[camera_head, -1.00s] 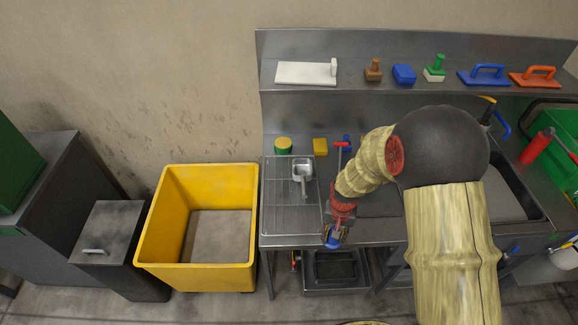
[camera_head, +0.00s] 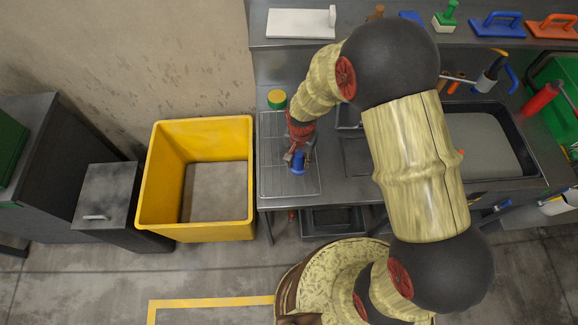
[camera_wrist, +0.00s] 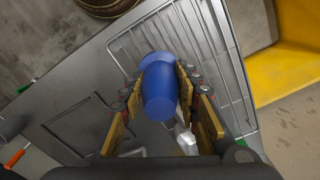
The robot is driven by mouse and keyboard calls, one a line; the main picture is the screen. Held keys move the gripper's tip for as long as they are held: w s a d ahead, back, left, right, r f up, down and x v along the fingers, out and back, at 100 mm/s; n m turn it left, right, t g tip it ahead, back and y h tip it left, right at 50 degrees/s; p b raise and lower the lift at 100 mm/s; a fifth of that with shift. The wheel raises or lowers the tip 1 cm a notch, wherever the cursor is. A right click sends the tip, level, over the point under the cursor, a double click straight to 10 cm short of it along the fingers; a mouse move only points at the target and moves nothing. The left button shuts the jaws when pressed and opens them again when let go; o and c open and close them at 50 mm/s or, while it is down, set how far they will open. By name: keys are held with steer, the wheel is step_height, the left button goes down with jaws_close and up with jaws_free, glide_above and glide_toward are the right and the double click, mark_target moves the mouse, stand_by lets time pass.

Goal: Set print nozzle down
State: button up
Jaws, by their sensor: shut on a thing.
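My gripper (camera_head: 297,148) is shut on the blue print nozzle (camera_head: 298,163), over the wire rack (camera_head: 272,182) on the left part of the steel bench. In the wrist view the blue nozzle (camera_wrist: 160,86) sits between the two finger pads, with the rack's wires (camera_wrist: 222,60) behind it. I cannot tell whether the nozzle touches the rack. A metal scoop (camera_wrist: 186,142) shows partly below the nozzle in the wrist view; in the head view my arm hides most of it.
A yellow bin (camera_head: 245,200) is left of the bench. The back shelf holds a white float (camera_head: 300,23) and several coloured hand tools.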

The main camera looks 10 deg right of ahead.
steer(key=a+f, duration=0.1)
steer(key=f, duration=0.1)
steer(key=w+a+f, duration=0.1)
steer(key=a+f, duration=0.1)
steer(key=shift+w, duration=0.15)
steer(key=shift+w+a+f, duration=0.1)
steer(key=shift+f, duration=1.6)
steer(key=shift+f, duration=0.1)
steer(key=o, duration=1.3)
steer(key=shift+c, duration=0.2)
